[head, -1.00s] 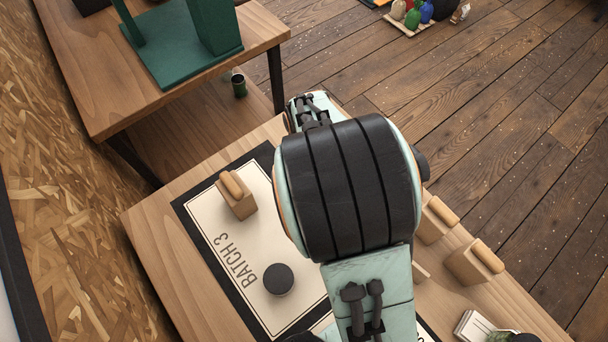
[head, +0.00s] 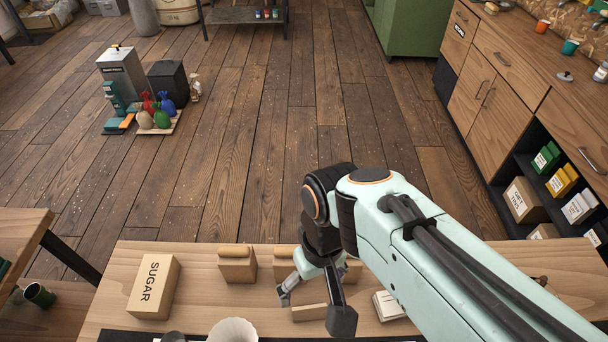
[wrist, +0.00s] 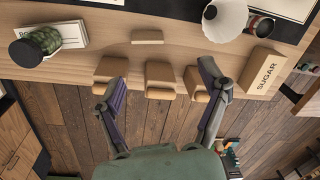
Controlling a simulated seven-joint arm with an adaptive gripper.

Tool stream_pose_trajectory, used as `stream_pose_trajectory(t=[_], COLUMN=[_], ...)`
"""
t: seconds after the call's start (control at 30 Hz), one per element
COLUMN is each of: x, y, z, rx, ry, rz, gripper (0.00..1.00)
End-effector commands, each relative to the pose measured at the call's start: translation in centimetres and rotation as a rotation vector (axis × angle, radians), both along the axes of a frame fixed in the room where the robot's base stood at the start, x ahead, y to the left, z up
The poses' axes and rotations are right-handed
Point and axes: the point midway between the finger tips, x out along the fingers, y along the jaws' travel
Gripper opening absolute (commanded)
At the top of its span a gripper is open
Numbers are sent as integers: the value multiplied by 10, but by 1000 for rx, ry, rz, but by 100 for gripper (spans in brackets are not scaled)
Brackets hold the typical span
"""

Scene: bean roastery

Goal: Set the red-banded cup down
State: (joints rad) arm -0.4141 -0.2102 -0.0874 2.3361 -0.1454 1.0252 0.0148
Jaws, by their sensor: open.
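A small cup with a red band (wrist: 261,25) is at the upper right of the wrist view, between a white fluted filter (wrist: 226,18) and the sugar box (wrist: 262,70). The filter hides part of it. It appears to rest on the wooden table (wrist: 190,52), apart from my gripper. In the head view my gripper (head: 312,304) is over the table's front part, beside the wooden blocks.
Several wood-topped blocks (head: 238,264) stand along the table edge. A low block (head: 309,312) and a card stack (head: 388,306) lie close to my gripper. A dark-lidded jar (wrist: 36,46) stands by the cards. Open floor (head: 230,150) lies beyond the table.

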Motion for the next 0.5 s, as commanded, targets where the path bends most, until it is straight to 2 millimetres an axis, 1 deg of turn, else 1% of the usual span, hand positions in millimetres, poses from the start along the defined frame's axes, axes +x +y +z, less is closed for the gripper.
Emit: stream_pose_trajectory(t=[0.03, 0.1, 0.2, 0.33, 0.5], x=[-13, -32, -53, -65, -66], y=[-24, -47, -65, -73, -74], z=[5, 6, 5, 3, 3], rx=[1, -7, -18, -26, -28], ry=[-9, -10, -11, -9, -7], rz=[-88, -183, -276, -329, -333], gripper=[75, 75, 75, 75, 75])
